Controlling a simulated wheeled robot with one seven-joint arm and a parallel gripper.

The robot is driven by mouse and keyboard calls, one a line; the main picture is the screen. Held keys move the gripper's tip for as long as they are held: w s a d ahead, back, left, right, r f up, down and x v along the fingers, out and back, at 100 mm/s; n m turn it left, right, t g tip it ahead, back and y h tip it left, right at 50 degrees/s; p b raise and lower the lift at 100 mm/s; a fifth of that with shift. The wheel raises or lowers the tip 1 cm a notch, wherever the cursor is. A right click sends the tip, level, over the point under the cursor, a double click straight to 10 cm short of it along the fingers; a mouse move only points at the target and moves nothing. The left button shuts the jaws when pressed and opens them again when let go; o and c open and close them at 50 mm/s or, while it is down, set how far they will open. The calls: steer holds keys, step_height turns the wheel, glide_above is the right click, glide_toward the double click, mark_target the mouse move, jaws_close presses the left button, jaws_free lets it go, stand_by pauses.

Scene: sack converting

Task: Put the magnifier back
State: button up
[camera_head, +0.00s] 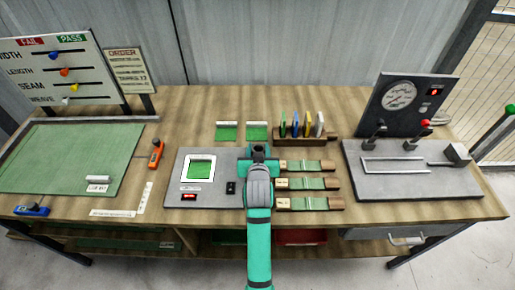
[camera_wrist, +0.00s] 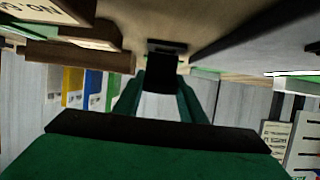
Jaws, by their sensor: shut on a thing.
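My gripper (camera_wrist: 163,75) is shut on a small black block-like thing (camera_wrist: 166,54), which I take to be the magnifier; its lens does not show. In the head view my arm reaches over the right edge of the grey panel (camera_head: 207,200), and a dark part (camera_head: 258,150) shows at its far end. The arm hides most of the gripper there, so I cannot tell how high the held thing is above the bench. A small black item (camera_head: 230,188) lies on the panel, left of my arm.
Sample strips on wooden blocks (camera_head: 310,184) lie just right of my arm. Behind them is a wooden rack (camera_head: 303,136) with several coloured cards. A gauge machine (camera_head: 400,110) stands at right, a green mat (camera_head: 70,155) at left. An orange tool (camera_head: 156,154) lies between mat and panel.

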steer(key=shift+f, duration=0.1)
steer(key=o, duration=1.2)
steer(key=shift+c, duration=0.2)
steer(key=v, duration=1.2)
